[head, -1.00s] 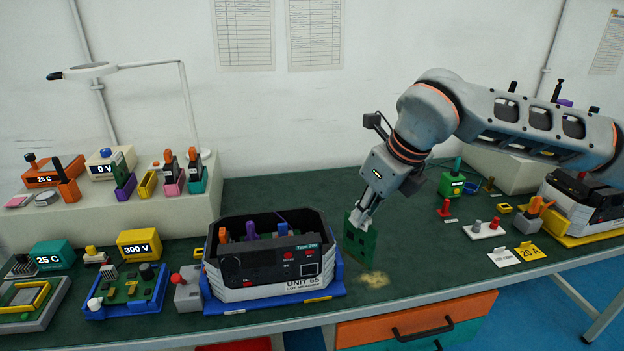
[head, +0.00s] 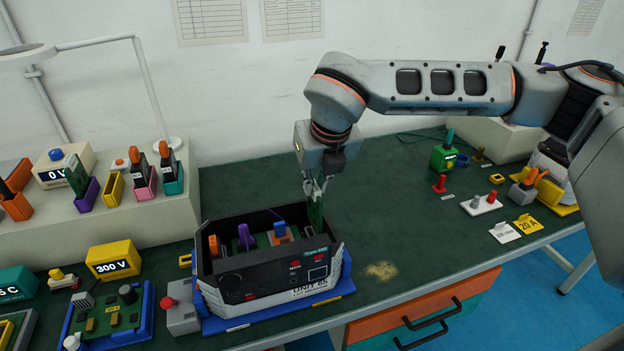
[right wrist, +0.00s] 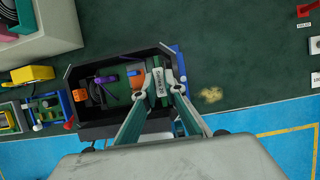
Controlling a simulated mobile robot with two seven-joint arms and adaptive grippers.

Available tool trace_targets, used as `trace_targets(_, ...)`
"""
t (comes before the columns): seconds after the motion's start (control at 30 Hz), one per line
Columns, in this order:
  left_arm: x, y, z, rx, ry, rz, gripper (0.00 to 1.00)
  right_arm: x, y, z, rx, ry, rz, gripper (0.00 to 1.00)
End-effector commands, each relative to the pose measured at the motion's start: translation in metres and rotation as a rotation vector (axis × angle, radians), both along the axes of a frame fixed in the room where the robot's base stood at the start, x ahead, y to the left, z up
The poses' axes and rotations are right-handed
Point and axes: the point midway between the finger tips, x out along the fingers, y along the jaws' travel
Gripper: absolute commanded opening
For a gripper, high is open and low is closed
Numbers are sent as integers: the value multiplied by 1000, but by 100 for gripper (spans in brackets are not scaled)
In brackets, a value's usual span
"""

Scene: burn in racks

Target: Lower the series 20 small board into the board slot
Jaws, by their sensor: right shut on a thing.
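The series 20 small board (head: 315,213) is a green upright plate held in my right gripper (head: 316,188), whose fingers are shut on its top. In the right wrist view the board (right wrist: 158,82) shows a labelled top edge between the fingertips, over the right end of the open unit. The unit, a black and white case (head: 270,280) marked UNIT 65, stands open on a blue base. Orange and purple parts stand inside it. The board's lower edge is at or just above the case's right end; I cannot tell whether it is inside. The board slot itself is hidden. My left gripper is not in view.
A grey block with a red knob (head: 181,310) stands close left of the unit. A yellow 300 V box (head: 113,257) and a blue-framed circuit board (head: 108,320) lie farther left. The green table right of the unit is clear, with a tan stain (head: 381,271).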

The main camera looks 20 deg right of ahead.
Motion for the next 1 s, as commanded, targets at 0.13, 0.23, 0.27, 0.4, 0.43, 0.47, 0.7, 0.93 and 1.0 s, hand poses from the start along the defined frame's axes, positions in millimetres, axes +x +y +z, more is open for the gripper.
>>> trace_targets(0.13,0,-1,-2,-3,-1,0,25,0,0,-9,1,1,0,0)
trace_targets(0.23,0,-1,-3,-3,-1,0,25,0,0,-17,0,2,1,0)
trace_targets(0.27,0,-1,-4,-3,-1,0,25,0,0,-19,0,2,1,0)
trace_targets(0.4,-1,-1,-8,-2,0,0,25,0,0,-31,0,2,1,0)
trace_targets(0.43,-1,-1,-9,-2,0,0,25,0,0,-33,0,2,1,0)
trace_targets(0.47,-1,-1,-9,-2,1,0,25,0,0,-36,0,2,1,0)
trace_targets(0.7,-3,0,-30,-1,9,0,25,0,0,-55,0,2,1,0)
trace_targets(0.93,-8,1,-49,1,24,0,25,0,0,-70,0,2,1,0)
trace_targets(1.0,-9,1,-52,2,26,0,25,0,0,-72,1,1,1,0)
